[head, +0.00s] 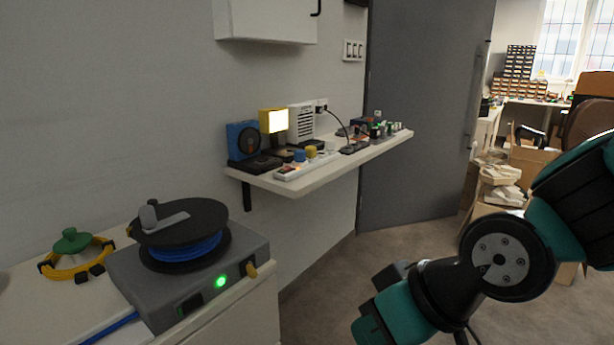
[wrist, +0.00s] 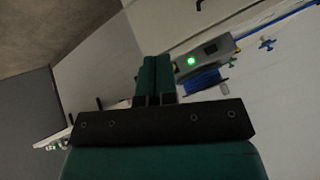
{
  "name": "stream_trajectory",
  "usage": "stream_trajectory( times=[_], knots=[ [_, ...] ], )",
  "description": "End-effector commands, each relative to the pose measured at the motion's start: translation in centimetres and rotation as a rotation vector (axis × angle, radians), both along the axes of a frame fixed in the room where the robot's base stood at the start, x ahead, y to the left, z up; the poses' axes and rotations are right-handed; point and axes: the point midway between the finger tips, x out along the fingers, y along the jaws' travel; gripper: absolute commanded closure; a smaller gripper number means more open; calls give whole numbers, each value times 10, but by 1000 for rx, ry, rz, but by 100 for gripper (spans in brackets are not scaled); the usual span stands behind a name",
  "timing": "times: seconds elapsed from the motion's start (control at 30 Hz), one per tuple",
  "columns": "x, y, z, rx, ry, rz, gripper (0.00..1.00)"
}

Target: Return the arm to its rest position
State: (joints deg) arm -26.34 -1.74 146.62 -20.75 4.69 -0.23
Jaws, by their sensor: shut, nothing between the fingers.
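My gripper (wrist: 155,64) shows in the wrist view, its two teal fingers together with nothing between them. It points into open space and touches nothing that I can see. In the head view my arm is folded at the lower right, above the floor and apart from the counter and the shelf. My gripper's fingertips cannot be made out in that view.
A grey device (head: 186,286) with a blue spool (head: 187,249) and a green light stands on the left counter. A wall shelf (head: 316,181) holds small electronics. A grey door (head: 420,110) stands behind. Cardboard boxes (head: 545,180) are at the right. The middle floor (head: 340,270) is clear.

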Motion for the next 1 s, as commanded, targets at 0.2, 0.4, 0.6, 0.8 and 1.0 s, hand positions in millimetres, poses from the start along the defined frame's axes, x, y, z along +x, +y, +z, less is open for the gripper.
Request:
stream_trajectory(
  times=[0.2,0.4,0.6,0.8,1.0],
  knots=[
    [-42,-47,27,-117,163,38,100],
    [-73,-75,64,-202,262,72,100],
    [-72,-74,114,-202,264,73,100],
    [-72,-74,183,-202,263,74,100],
    [-72,-74,243,-202,264,73,100]
  ],
)
